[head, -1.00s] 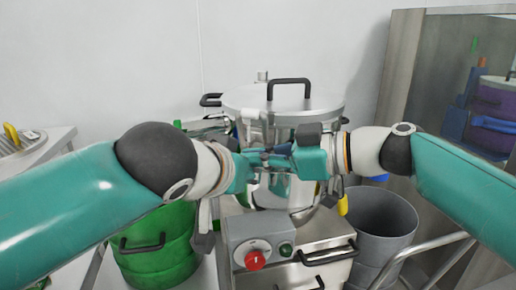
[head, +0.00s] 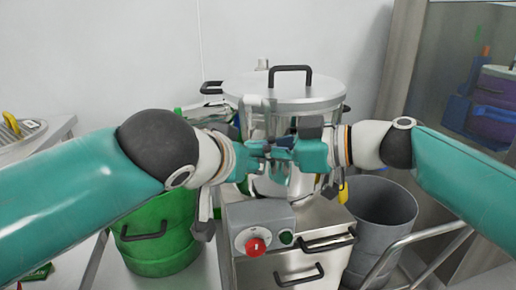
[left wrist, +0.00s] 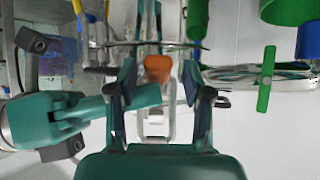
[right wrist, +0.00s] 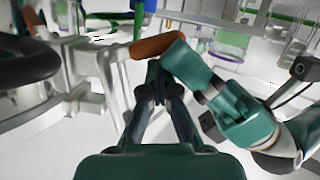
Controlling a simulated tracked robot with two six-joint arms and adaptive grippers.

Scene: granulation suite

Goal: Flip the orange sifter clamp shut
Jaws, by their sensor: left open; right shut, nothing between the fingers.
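The orange clamp handle (right wrist: 158,45) shows in the right wrist view, beside the left gripper's teal body. In the left wrist view its orange end (left wrist: 158,66) lies between the left fingers, just beyond them. Both grippers hide the clamp in the head view. My left gripper (head: 268,150) is open in front of the sifter (head: 290,97); contact with the clamp cannot be told. My right gripper (right wrist: 156,78) is shut and empty, its tips just below the handle in its own view. In the head view the two grippers nearly meet.
A control box (head: 258,222) with a red button sits below the grippers. A green drum (head: 155,240) stands at left and a grey bin (head: 384,210) at right. A metal rail (head: 420,238) crosses the lower right. The wall above the sifter is clear.

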